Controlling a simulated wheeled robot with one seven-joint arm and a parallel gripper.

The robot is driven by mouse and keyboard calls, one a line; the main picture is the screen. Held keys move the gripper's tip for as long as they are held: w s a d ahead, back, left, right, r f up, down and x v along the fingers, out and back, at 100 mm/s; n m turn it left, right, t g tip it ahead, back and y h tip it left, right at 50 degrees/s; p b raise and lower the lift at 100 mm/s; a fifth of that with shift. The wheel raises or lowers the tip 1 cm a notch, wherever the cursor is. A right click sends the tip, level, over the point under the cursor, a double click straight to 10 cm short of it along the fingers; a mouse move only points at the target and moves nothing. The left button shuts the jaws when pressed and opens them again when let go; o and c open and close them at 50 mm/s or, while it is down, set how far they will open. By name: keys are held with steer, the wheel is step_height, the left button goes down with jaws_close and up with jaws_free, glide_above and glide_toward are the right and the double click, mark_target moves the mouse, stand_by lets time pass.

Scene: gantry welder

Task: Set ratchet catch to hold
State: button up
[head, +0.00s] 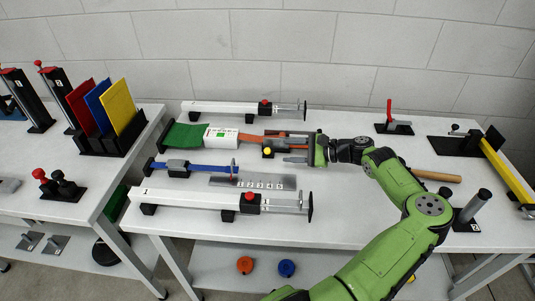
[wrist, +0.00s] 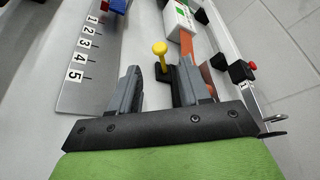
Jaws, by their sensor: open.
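A small lever with a yellow knob (head: 267,151) stands on a black mount beside an orange strap or bar (head: 250,139) at the middle of the table; it looks like the ratchet catch, though no label shows. In the wrist view the yellow knob (wrist: 160,48) stands upright on its stem, ahead of my fingertips and roughly between their lines. My gripper (head: 287,158) reaches in from the right, low over the table, its fingers pointing left. In the wrist view my gripper (wrist: 158,75) is open, with nothing between its fingers.
White rails run behind (head: 230,107) and in front (head: 195,198). A numbered plate (head: 253,182) and a blue bar (head: 205,169) lie nearer. A wooden handle (head: 437,177) lies right of my arm.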

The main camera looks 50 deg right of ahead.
mark_target(268, 149)
steer(key=b+x, duration=0.1)
steer(key=x, duration=0.7)
steer(key=shift+w+a+f, duration=0.1)
steer(key=shift+w+f, duration=0.05)
steer(key=shift+w, duration=0.1)
jaws_close()
